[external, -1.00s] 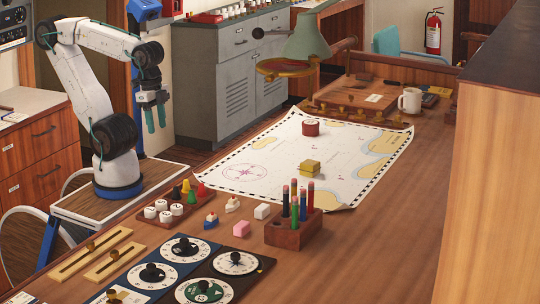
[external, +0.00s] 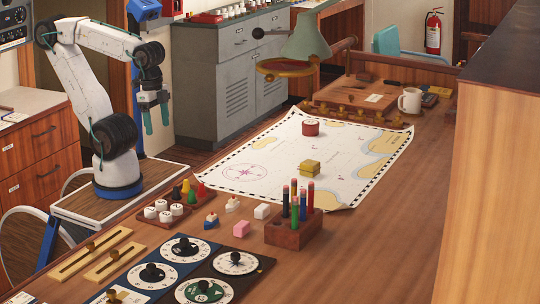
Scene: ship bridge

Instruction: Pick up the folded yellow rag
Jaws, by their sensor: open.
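The folded yellow rag (external: 309,168) is a small stacked yellow bundle lying on the white sea chart (external: 270,160), near its right front part. My gripper (external: 157,118) hangs at the left, beyond the left edge of the wooden table (external: 390,235). Its two teal fingers point down and are apart, with nothing between them. It is well to the left of the rag and higher than the table top. Nothing hides the rag in this view.
A wooden block with upright pencils (external: 293,230) stands just in front of the rag. A red round tin (external: 310,127) sits behind it on the chart. A green lamp (external: 305,40) overhangs the far side. A mug (external: 410,100) stands at the back right.

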